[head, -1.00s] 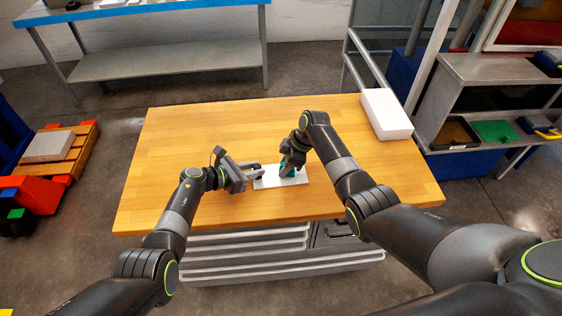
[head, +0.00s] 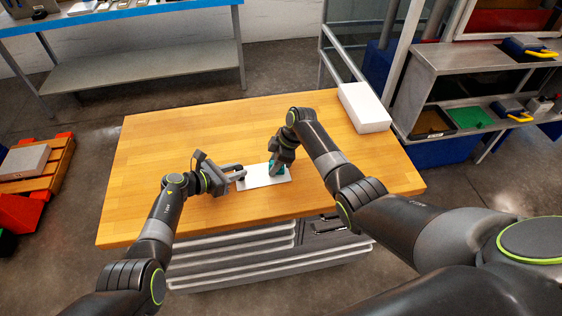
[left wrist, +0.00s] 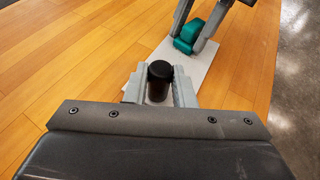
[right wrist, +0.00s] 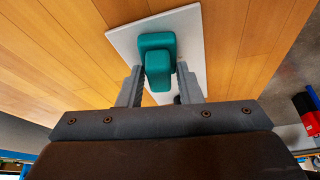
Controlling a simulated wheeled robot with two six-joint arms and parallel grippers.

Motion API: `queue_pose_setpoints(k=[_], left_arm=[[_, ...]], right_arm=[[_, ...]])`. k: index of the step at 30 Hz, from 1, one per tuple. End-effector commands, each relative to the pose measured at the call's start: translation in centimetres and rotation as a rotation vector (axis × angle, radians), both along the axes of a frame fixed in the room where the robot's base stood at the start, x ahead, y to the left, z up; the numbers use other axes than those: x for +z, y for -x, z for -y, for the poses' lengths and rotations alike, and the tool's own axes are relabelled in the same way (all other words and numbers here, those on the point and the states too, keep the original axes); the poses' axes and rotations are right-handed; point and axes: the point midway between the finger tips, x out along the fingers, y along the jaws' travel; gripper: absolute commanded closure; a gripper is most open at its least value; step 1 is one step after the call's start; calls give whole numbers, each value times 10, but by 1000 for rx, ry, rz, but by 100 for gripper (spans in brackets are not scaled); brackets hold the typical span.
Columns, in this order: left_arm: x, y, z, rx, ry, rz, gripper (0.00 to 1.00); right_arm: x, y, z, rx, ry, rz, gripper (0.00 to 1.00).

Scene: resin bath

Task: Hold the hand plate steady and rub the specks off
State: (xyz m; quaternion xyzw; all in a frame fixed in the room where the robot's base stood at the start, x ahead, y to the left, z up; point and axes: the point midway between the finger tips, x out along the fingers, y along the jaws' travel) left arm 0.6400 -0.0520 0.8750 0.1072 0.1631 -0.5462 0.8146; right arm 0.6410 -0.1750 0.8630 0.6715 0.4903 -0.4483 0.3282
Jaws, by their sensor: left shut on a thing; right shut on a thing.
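The white hand plate (head: 258,180) lies flat on the wooden table. My left gripper (head: 240,174) is at the plate's left end, shut on its black knob-like handle (left wrist: 160,74). My right gripper (head: 275,167) is over the right part of the plate, shut on a teal rubbing block (right wrist: 158,60). The block also shows in the left wrist view (left wrist: 188,40), down at the plate's surface; I cannot tell how firmly it touches. The plate shows in the right wrist view (right wrist: 126,40) under the block. I make out no specks; the block and grippers hide part of the plate.
The wooden table (head: 180,140) is clear around the plate. A white box (head: 364,107) stands at its back right corner. A grey shelf with bins (head: 440,120) is beyond the right edge, and a blue-topped bench (head: 130,15) stands behind.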

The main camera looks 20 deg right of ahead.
Motion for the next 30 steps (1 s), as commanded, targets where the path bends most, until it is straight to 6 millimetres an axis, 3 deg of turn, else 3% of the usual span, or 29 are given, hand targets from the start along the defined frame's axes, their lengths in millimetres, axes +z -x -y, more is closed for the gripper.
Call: queue_pose_setpoints(k=[12, 14, 16, 30], left_arm=[[0, 0, 1, -1, 2, 0, 92], [1, 0, 1, -1, 2, 0, 92], [0, 0, 1, -1, 2, 0, 92], [0, 0, 0, 0, 1, 0, 92]], right_arm=[[0, -2, -40, 2, -4, -3, 86], [4, -3, -38, 1, -2, -1, 86], [21, -3, -37, 1, -2, 2, 86], [63, -3, -36, 1, -1, 2, 86]])
